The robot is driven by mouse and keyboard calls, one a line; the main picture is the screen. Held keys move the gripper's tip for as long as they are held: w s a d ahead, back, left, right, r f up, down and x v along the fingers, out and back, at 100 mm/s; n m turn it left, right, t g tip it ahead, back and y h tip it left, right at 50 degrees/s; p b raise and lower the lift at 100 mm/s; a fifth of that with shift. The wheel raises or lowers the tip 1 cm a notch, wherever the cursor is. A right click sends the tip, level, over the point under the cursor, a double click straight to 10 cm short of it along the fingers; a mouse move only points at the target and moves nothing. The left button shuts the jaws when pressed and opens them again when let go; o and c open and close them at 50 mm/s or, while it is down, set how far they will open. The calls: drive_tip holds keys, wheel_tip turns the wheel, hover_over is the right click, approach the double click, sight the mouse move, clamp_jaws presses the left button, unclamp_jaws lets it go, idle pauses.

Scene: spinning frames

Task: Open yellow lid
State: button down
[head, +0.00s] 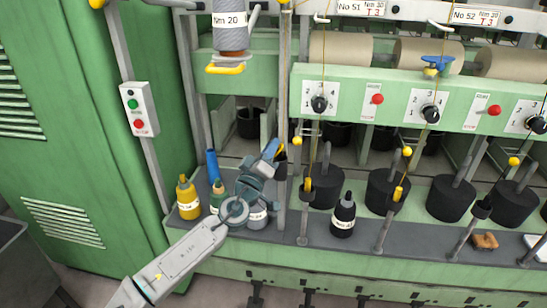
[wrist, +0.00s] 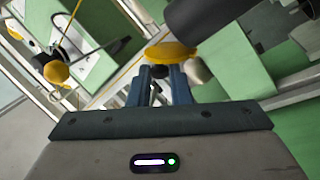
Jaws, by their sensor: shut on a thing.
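A yellow rounded piece (wrist: 170,52), which looks like the yellow lid, shows at my fingertips in the wrist view. A small black part sits just under it, between the fingers. My gripper (wrist: 162,74) has its two blue fingers closed in on this part. In the head view my gripper (head: 277,151) is raised above the grey shelf, beside a vertical post. The held piece is mostly hidden there. A yellow bottle (head: 187,198) with a yellow cap stands upright on the shelf, left of my arm and apart from my gripper.
A vertical post (head: 283,100) stands close to my gripper. A black bottle (head: 344,216) and several black weights (head: 451,199) stand to the right. A spool holder (head: 225,69) hangs above. A green cabinet (head: 80,130) fills the left. Thin yarns and rods cross the space.

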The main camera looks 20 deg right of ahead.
drive_tip(key=shift+w+a+f+n+t+y+b, duration=0.35)
drive_tip(key=shift+n+t+y, duration=0.6)
drive_tip(key=shift+n, duration=1.5)
drive_tip(key=shift+w+a+f+n+t+y+b, duration=0.1)
drive_tip(key=shift+a+n+t+y+b, duration=0.55)
drive_tip(key=shift+n, duration=1.75)
drive_tip(key=shift+w+a+f+n+t+y+b, duration=0.2)
drive_tip(key=shift+n+t+y, duration=0.95)
drive_tip(key=shift+n, duration=1.3)
drive_tip(key=shift+w+f+n, duration=0.1)
drive_tip(key=shift+n, duration=0.2)
drive_tip(key=c, duration=1.4)
unclamp_jaws()
